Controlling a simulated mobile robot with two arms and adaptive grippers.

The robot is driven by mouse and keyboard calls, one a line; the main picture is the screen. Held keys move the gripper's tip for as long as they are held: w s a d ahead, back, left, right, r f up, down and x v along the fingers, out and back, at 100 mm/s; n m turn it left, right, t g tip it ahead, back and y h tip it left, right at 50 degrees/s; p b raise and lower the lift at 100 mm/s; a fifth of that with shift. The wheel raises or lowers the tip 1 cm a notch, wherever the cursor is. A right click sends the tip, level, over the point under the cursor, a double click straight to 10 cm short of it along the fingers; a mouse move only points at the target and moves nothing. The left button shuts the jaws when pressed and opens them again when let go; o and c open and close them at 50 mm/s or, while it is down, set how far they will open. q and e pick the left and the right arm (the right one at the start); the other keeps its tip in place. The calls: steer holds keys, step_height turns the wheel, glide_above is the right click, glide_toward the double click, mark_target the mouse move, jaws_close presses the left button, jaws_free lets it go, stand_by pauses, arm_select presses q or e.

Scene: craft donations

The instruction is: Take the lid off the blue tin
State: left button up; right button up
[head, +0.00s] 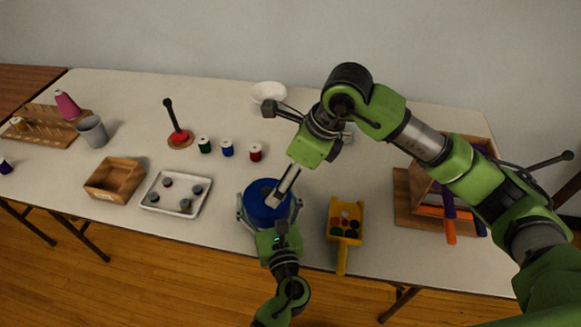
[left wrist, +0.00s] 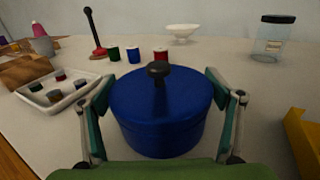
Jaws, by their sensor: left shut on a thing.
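The blue tin (head: 262,212) stands near the front edge of the table. In the left wrist view the blue tin (left wrist: 160,125) is upright, and its blue lid (left wrist: 185,88) with a black knob (left wrist: 158,69) is on top. My left gripper (head: 269,206) is shut on the tin, one finger on each side of its body. My right gripper (head: 276,197) points down and overlaps the tin's lid in the head view. It does not show in the left wrist view, so it appears to be above the knob.
A yellow scoop (head: 343,246) lies right of the tin. A white tray (head: 155,206) and wooden box (head: 112,193) are left. Spools, including a red one (head: 255,153), stand behind. A glass jar (left wrist: 270,45) stands at back right; a wooden holder (head: 403,200) is far right.

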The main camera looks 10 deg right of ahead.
mark_target(267, 195)
steer(key=x, duration=0.9)
steer(key=shift+a+f, duration=0.2)
steer(key=shift+f, duration=0.15)
steer(key=c, duration=1.4)
